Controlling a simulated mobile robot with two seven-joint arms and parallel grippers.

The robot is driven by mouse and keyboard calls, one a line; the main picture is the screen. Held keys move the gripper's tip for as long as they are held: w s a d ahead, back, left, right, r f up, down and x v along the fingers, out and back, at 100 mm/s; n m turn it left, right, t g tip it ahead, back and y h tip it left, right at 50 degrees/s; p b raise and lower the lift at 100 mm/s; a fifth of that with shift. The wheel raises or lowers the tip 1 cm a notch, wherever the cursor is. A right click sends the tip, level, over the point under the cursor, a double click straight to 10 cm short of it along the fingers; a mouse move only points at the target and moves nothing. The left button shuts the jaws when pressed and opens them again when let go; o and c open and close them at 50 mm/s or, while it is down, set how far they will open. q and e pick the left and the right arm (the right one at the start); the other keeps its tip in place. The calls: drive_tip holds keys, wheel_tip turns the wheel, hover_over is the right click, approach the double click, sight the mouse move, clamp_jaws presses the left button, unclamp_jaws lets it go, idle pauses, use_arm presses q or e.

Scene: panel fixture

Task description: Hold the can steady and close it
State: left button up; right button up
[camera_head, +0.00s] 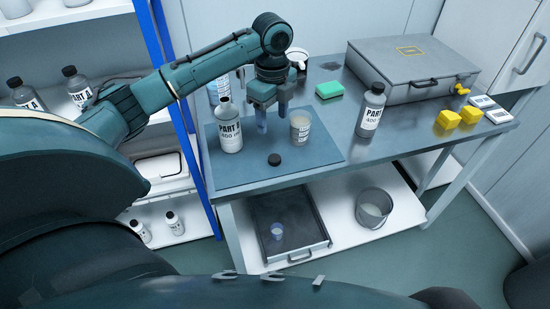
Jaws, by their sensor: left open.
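A pale bottle labelled PART B (230,130) stands upright and without a cap on the blue-grey mat (310,158). A small black cap (274,160) lies on the mat to its right and nearer to me. My left gripper (272,119) points down above the mat, between the bottle and a clear cup with cloudy contents (301,132). Its fingers are apart, and I see no object between them. A capped PART A bottle (371,112) stands on the table beyond the mat. My right gripper is not in view.
A large grey case (402,62), a green sponge (329,90) and yellow blocks (447,119) are on the table (395,140). A dark tray (290,228) and metal bucket (374,209) sit on the lower shelf. The blue-posted shelving (203,190) stands close at left.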

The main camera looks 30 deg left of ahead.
use_arm(q)
hover_over(275, 158)
drive_tip(key=f, duration=0.8)
drive_tip(key=shift+s+a, duration=0.15)
drive_tip(key=shift+s, duration=0.05)
wheel_tip(275, 158, down, 5)
drive_tip(key=shift+w+f, duration=0.1)
drive_tip(key=shift+f, duration=0.05)
drive_tip(key=shift+c, duration=0.4)
drive_tip(key=c, duration=1)
wheel_tip(275, 158, up, 10)
drive_tip(key=shift+r, duration=0.1)
